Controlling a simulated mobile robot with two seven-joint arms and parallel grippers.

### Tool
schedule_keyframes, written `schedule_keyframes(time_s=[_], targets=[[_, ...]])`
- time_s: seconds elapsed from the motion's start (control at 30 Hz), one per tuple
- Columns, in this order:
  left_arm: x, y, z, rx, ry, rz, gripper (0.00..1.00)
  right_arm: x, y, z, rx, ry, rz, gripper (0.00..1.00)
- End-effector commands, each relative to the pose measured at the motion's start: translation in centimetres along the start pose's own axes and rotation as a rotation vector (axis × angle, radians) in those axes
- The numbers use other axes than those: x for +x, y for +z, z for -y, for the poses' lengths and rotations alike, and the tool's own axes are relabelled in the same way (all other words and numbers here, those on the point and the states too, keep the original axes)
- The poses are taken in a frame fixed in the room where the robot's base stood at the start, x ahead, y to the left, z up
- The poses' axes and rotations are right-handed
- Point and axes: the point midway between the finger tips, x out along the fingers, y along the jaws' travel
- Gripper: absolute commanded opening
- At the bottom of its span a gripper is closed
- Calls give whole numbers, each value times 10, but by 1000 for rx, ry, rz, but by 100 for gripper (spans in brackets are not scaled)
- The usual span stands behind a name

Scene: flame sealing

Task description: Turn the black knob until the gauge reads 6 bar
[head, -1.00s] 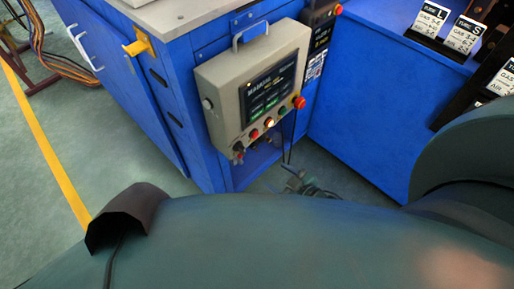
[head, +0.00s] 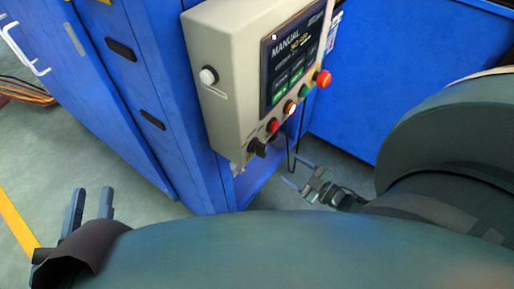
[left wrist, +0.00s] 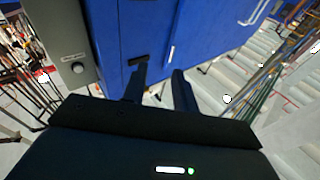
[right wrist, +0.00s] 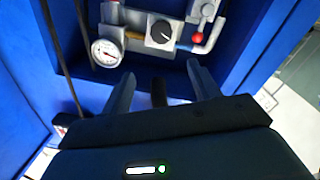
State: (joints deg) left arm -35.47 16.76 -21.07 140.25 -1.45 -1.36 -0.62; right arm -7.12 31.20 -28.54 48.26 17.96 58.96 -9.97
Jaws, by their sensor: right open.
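In the right wrist view, a black knob (right wrist: 160,34) sits on a light grey fitting inside a blue recess. A round white gauge (right wrist: 106,53) is left of it; its reading is too small to tell. My right gripper (right wrist: 161,78) is open, its fingers pointing towards the recess with the knob beyond and between them. A dark post (right wrist: 159,92) shows between the fingers; I cannot tell whether it touches them. In the head view my right gripper (head: 298,172) is below the control box. My left gripper (head: 92,200) is open and empty at lower left.
The beige control box (head: 222,105) hangs on the blue cabinet (head: 165,140), with several buttons and a black selector (head: 257,147) along its lower edge. A red-knobbed lever (right wrist: 198,38) is right of the black knob. Black cables (right wrist: 65,55) hang left of the gauge.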

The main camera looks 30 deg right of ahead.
Motion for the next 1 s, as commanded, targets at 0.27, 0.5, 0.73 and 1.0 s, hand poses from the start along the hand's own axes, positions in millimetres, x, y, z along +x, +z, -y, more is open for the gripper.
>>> schedule_keyframes(time_s=[0.27,0.5,0.73,1.0], targets=[[0,6,-5,14,20,-53,28,7,17,8,0,1,-3,61],[3,2,-3,30,27,-98,28,48,18,8,1,2,-5,61],[10,-14,2,99,36,-209,28,96,18,9,1,1,-4,61],[14,-28,5,155,44,-295,28,128,17,8,1,1,-1,61]])
